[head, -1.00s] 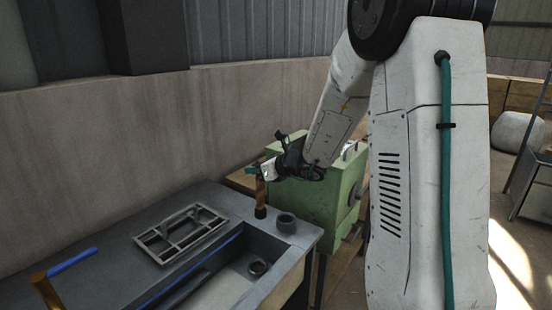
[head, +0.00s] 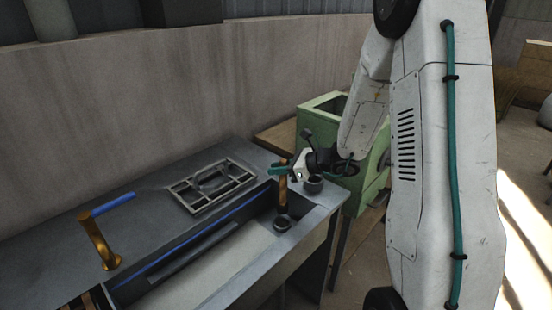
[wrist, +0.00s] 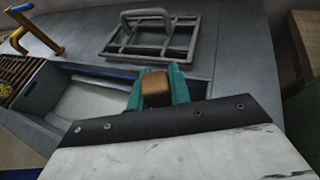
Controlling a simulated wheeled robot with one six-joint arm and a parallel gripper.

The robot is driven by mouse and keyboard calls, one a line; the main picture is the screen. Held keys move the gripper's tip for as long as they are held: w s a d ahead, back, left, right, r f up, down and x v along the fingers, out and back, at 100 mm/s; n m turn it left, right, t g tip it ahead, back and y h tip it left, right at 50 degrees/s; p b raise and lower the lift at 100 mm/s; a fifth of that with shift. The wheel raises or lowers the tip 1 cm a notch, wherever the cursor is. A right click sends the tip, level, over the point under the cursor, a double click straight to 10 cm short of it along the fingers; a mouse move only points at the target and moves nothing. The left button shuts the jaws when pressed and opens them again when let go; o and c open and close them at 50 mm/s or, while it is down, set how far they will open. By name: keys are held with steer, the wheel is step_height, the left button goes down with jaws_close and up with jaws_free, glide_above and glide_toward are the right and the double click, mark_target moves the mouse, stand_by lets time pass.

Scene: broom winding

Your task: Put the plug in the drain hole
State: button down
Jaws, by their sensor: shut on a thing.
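The plug (head: 283,193) has a copper-brown upright handle, and its top (wrist: 156,88) shows between the teal fingers in the wrist view. My gripper (head: 279,170) is shut on this handle, holding the plug upright at the right end of the sink. The drain hole (head: 282,223) is a dark ring on the sink floor. In the head view the plug's lower end overlaps the far side of the ring. I cannot tell whether it is inside, touching or just above it. In the wrist view my gripper hides the drain hole.
A grey metal rack (head: 208,186) lies on the counter behind the sink. A copper tap (head: 100,243) with a blue handle stands at the left. A green machine (head: 370,165) stands beyond.

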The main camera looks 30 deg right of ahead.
mark_target(286, 185)
steer(key=shift+f, duration=3.4)
steer(key=c, duration=1.6)
jaws_free()
steer(key=shift+o, duration=0.2)
steer(key=shift+s, duration=0.1)
steer(key=v, duration=1.1)
